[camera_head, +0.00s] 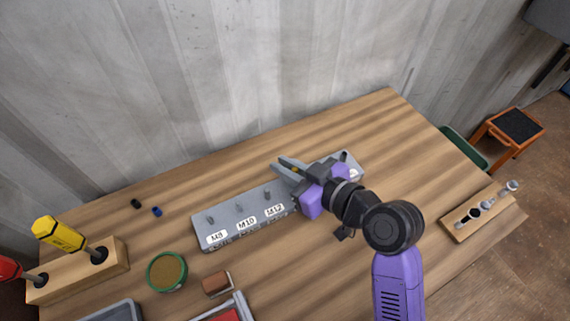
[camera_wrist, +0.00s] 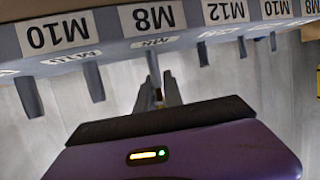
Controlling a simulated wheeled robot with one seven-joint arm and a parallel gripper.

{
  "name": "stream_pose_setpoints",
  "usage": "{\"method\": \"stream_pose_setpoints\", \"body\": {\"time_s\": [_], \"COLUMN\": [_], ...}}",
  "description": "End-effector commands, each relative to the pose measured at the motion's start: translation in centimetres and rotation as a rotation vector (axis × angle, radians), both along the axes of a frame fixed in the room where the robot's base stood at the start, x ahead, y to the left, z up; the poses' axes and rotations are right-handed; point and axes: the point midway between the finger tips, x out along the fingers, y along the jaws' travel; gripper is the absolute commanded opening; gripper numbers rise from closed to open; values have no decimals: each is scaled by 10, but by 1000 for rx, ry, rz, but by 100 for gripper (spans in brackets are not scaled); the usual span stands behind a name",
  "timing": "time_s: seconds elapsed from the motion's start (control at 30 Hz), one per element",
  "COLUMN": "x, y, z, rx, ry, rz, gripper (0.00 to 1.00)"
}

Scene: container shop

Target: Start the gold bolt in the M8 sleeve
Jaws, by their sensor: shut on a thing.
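A long grey block (camera_head: 228,232) lies on the bench, with a row of grey upright posts and labels M8, M10 and M12. More labels, including another M8 (camera_wrist: 152,18), show upside down in the wrist view. My purple gripper (camera_head: 284,165) is over the middle of the block, its fingers close together. In the wrist view the fingertips (camera_wrist: 157,90) are in line with the middle M8 label. A small gold bit, the bolt (camera_wrist: 158,96), shows between the fingers, which are shut on it. Its tip and its contact with any sleeve are hidden.
A wooden holder (camera_head: 75,275) with yellow and red screwdrivers is at left. A green-rimmed round dish (camera_head: 167,271), a brown block (camera_head: 216,283) and two small dark pieces (camera_head: 146,207) lie nearby. A wooden rack (camera_head: 462,222) with metal parts is at right. The bench behind the block is clear.

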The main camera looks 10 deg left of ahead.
Motion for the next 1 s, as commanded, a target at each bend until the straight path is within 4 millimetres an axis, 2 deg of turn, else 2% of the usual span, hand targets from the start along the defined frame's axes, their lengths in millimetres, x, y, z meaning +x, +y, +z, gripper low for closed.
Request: {"method": "stream_pose_setpoints", "body": {"time_s": [0.67,1.0], "x": [0,4], "y": [0,-5], "z": [-11,-12], "rx": [-1,-4], "ry": [0,2], "rz": [-7,-276], "gripper": [0,0]}}
